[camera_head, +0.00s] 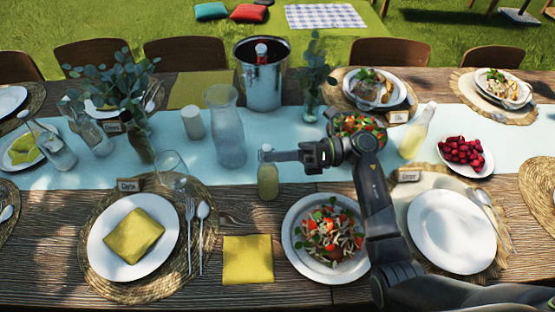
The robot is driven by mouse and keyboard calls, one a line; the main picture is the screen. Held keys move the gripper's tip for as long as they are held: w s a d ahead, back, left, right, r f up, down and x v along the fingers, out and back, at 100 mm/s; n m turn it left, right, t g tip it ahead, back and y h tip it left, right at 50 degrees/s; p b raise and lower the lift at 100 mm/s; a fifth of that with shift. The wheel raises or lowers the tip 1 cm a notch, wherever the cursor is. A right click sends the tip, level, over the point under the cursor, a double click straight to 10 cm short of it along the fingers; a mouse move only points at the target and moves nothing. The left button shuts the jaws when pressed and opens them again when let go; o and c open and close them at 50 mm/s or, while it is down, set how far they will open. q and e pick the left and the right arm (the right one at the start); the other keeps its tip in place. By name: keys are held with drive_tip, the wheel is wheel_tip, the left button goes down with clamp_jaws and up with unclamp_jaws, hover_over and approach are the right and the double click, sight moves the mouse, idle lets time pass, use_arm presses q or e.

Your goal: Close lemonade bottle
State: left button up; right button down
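A small bottle (268,182) with yellow-green contents stands upright near the front edge of the blue runner. My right gripper (272,156) reaches in from the right, with its fingertips level with the bottle's neck and top. The fingers show edge-on and overlap the neck, so I cannot tell whether they grip it or whether a cap is there. Another bottle (415,135) with pale yellow liquid and a whitish top stands farther right, beyond my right arm. My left gripper is not in view.
A glass carafe (227,135) and a stemmed glass (171,170) stand left of the small bottle. A salad plate (295,258) lies in front, beside my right arm. A yellow napkin (248,260) lies nearer. A metal ice bucket (263,80) stands behind.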

drive_tip(key=shift+r, duration=0.1)
idle(0.5)
drive_tip(key=shift+s+r, duration=0.1)
drive_tip(key=shift+s, duration=0.45)
drive_tip(key=d+r, duration=0.2)
drive_tip(key=d, duration=0.5)
drive_tip(key=shift+w, duration=0.3)
idle(0.8)
